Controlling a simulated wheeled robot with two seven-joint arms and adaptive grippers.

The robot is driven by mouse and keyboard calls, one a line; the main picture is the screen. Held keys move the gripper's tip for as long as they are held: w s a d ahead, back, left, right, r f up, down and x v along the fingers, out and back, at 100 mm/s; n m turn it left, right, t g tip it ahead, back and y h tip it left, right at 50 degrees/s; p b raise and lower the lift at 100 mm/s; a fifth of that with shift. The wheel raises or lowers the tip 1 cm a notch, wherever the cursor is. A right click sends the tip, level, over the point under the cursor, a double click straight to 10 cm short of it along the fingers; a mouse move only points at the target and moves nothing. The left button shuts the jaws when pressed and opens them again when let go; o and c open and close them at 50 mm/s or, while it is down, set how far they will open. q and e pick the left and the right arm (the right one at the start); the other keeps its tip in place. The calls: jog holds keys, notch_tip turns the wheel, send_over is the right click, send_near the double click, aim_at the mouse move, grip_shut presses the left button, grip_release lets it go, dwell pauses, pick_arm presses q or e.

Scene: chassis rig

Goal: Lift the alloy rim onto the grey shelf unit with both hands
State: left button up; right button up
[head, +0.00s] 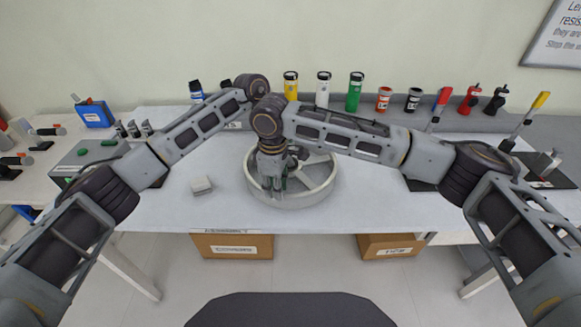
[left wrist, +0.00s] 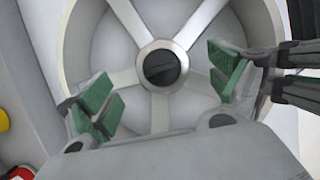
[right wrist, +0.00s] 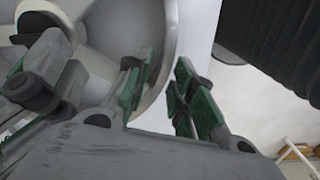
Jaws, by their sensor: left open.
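The alloy rim (head: 318,192), a pale grey wheel with spokes, lies flat on the table. Its dark hub cap (left wrist: 162,68) shows in the left wrist view. My right gripper (head: 273,188) points down over the rim's left part. In the right wrist view its fingers (right wrist: 160,92) are a little apart near the rim's wall (right wrist: 165,40); whether they press on it is unclear. My left gripper (left wrist: 163,85) is open with its fingers wide apart over the rim, and is mostly hidden behind the right arm in the head view. The grey shelf unit (head: 450,121) seems to run along the back.
Several bottles and cans, including a green one (head: 355,92), stand along the back. A small pale block (head: 201,185) lies left of the rim. Two cardboard boxes (head: 233,245) stand below the table.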

aim_at(277, 205)
pick_arm(q)
jog(key=shift+x, duration=1.9)
pick_arm(e)
jog(key=shift+f, duration=1.85)
